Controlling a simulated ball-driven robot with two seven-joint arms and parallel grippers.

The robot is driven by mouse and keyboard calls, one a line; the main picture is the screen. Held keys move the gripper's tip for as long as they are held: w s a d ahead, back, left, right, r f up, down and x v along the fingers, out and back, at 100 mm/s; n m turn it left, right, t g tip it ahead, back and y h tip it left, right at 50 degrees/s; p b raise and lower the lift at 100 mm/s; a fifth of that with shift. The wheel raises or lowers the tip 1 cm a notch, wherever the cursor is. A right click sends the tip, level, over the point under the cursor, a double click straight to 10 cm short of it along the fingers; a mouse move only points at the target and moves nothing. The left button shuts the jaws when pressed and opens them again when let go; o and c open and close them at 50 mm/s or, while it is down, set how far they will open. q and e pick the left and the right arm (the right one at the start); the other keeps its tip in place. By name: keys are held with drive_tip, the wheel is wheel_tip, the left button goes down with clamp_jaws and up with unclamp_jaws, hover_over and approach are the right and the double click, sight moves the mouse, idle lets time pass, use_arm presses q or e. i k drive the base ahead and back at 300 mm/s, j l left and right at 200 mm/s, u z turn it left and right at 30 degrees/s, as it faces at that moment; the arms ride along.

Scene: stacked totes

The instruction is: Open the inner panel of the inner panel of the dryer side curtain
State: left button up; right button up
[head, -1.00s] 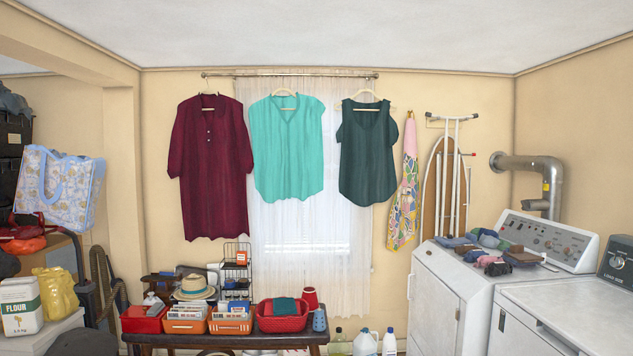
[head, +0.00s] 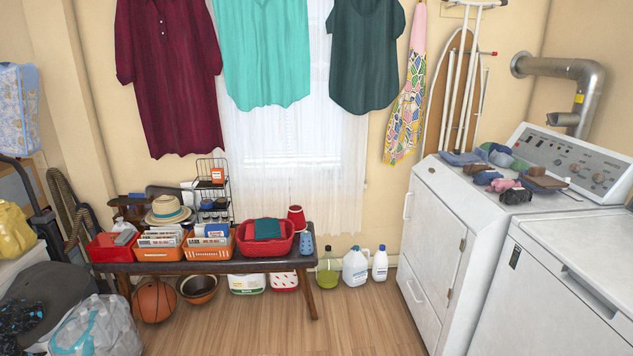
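A sheer white curtain (head: 338,180) hangs over the bright window in the middle of the back wall. Its top and rod are out of view now. A maroon dress (head: 178,85), a turquoise blouse (head: 265,50) and a dark green top (head: 363,60) hang in front of it or beside it and hide its upper part. I cannot make out where its panels meet. The white machine by the vent pipe, likely the dryer (head: 432,240), stands to its right. Neither of my grippers is in view.
A low bench (head: 190,265) with baskets and a hat stands below the curtain. A ball (head: 155,300), a bowl and boxes sit under it. Bottles (head: 355,267) stand on the floor between bench and dryer. A patterned apron (head: 405,115) and ironing board hang right. Wood floor (head: 370,325) is clear in front.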

sight(302, 136)
drive_tip(key=i+z, duration=0.15)
drive_tip(key=i, duration=2.55)
